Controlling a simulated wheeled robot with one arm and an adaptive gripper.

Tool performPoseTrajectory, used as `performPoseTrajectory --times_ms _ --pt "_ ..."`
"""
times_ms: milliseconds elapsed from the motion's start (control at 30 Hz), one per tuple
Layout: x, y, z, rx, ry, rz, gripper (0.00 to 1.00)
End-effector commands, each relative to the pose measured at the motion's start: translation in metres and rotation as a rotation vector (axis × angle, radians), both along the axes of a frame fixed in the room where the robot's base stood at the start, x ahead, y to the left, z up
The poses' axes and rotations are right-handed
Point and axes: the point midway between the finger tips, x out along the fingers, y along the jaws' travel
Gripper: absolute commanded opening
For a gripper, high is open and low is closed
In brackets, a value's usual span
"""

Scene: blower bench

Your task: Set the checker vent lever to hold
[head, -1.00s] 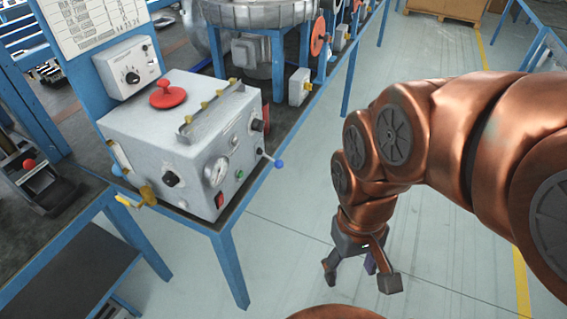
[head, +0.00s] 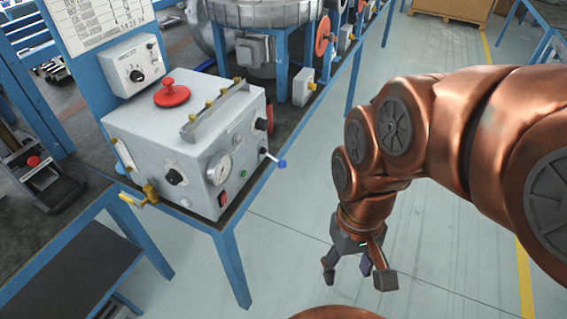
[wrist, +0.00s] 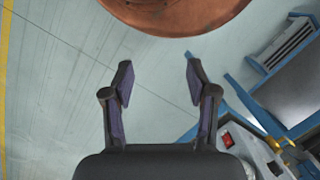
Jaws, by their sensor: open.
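The checker is a pale grey box (head: 160,135) on the blue-framed bench, with a round gauge (head: 219,170) and dark knobs on its front. A lever with a blue ball tip (head: 281,164) sticks out from its right side. A yellow-handled brass valve (head: 140,197) is at its lower left. I cannot read any hold marking. My gripper (head: 357,278) is open and empty, pointing down over the floor, right of and apart from the box. In the wrist view my gripper (wrist: 159,80) has its fingers spread, with the box's red switch (wrist: 228,139) at lower right.
A red mushroom knob (head: 171,93) and a rail with yellow knobs (head: 215,108) are on top of the box. A smaller control box (head: 130,66) stands behind it. Blue bench legs (head: 232,268) stand below. The floor (head: 300,210) around my gripper is clear.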

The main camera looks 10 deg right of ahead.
Motion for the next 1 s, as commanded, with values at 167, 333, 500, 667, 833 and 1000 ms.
performPoseTrajectory --times_ms 167,333,500,667,833,1000 --pt "0.022 0.028 -0.017 0.104 0.059 -0.098 0.58" --pt "0.048 0.058 -0.028 0.225 0.136 -0.220 0.58" --pt "0.080 0.083 -0.037 0.346 0.215 -0.352 0.58" --pt "0.114 0.100 -0.045 0.460 0.295 -0.485 0.58" --pt "0.152 0.111 -0.054 0.577 0.389 -0.633 0.58" --pt "0.196 0.112 -0.063 0.697 0.483 -0.785 0.58"
